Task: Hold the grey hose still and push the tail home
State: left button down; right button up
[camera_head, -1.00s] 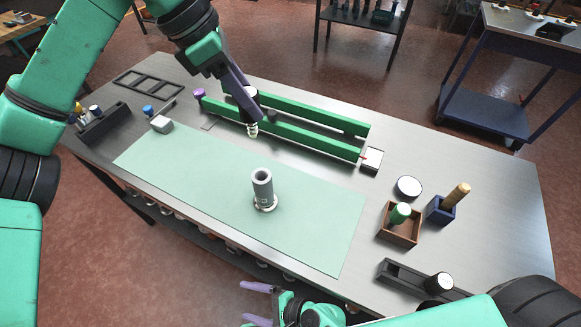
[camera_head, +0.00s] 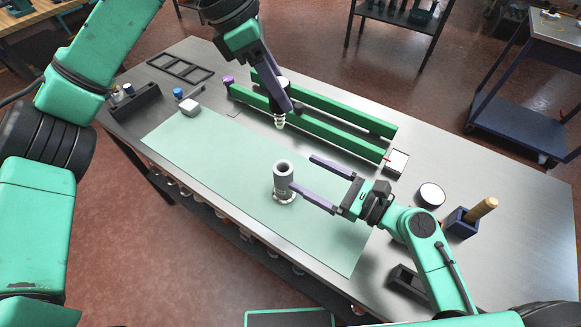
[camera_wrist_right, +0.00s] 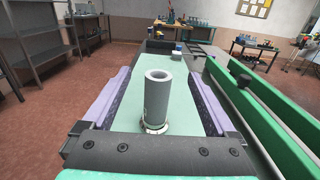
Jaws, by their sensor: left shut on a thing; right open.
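The grey hose (camera_head: 283,174) is a short grey tube standing upright in a round flanged base on the pale green mat, its open end up. In the right wrist view the hose (camera_wrist_right: 157,97) shows between the two purple fingers. My right gripper (camera_head: 302,173) is open beside it, with a gap to each finger in the wrist view. My left gripper (camera_head: 284,99) is shut on a dark fitting with a pale ribbed tail (camera_head: 280,121) pointing down. The tail is apart from the hose, behind it in the head view; its height is hard to judge.
Two long green rails (camera_head: 340,136) lie behind the mat (camera_head: 215,160). A white-topped round item (camera_head: 431,194) and a blue block with a wooden handle (camera_head: 461,221) stand at the right. A dark tray (camera_head: 136,103) is at the left. The mat's left part is clear.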

aim_at(292, 176)
notch_tip(292, 176, down, 4)
jog(key=shift+w+a+f, duration=0.1)
jog(key=shift+w+a, duration=0.05)
pick_arm(q)
jog(key=shift+w, duration=0.1)
pick_arm(e)
jog(key=x, duration=0.7)
jog(key=shift+w+a, duration=0.1)
jog(key=shift+a, duration=0.05)
jog(key=shift+c, duration=0.9)
grip_shut()
pick_arm(q)
jog(key=c, duration=1.5)
grip_release()
grip_shut()
notch_tip(292, 176, down, 7)
jog(key=shift+f, duration=0.1)
